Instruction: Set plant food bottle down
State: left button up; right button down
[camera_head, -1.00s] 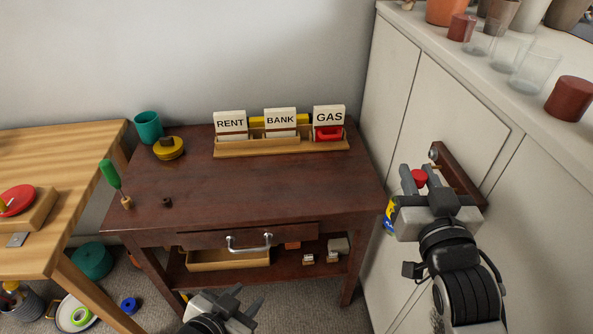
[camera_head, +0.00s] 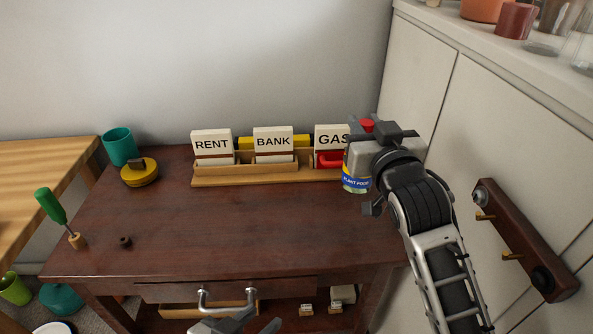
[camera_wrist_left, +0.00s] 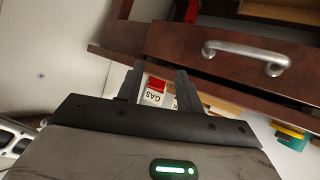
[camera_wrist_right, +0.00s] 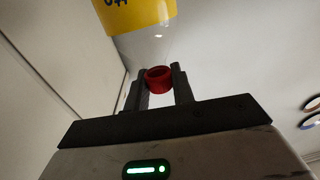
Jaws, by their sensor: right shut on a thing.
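The plant food bottle (camera_head: 356,183) has a blue and yellow label and a red cap (camera_head: 367,124). It is upright over the right back part of the dark wooden desk (camera_head: 230,230), in front of the GAS card. I cannot tell whether its base touches the desk. My right gripper (camera_head: 370,129) is shut on the bottle near its red cap, which shows between the fingers in the right wrist view (camera_wrist_right: 160,79). My left gripper (camera_head: 252,325) is low at the desk's front; in the left wrist view (camera_wrist_left: 157,85) its fingers are apart and empty.
A wooden card holder (camera_head: 245,178) with RENT, BANK and GAS cards stands at the back. A teal cup (camera_head: 120,147), yellow tin (camera_head: 139,172) and green screwdriver (camera_head: 52,207) are left. The desk's middle is clear. A peg rack (camera_head: 522,240) is on the right cabinet.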

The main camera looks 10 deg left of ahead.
jog(key=f, duration=0.3)
jog(key=f+b, duration=0.1)
jog(key=shift+s+f, duration=0.3)
jog(key=shift+f+b, duration=0.55)
jog(key=shift+f, duration=2.05)
jog(key=c, duration=1.2)
grip_release()
jog(key=shift+f, duration=0.2)
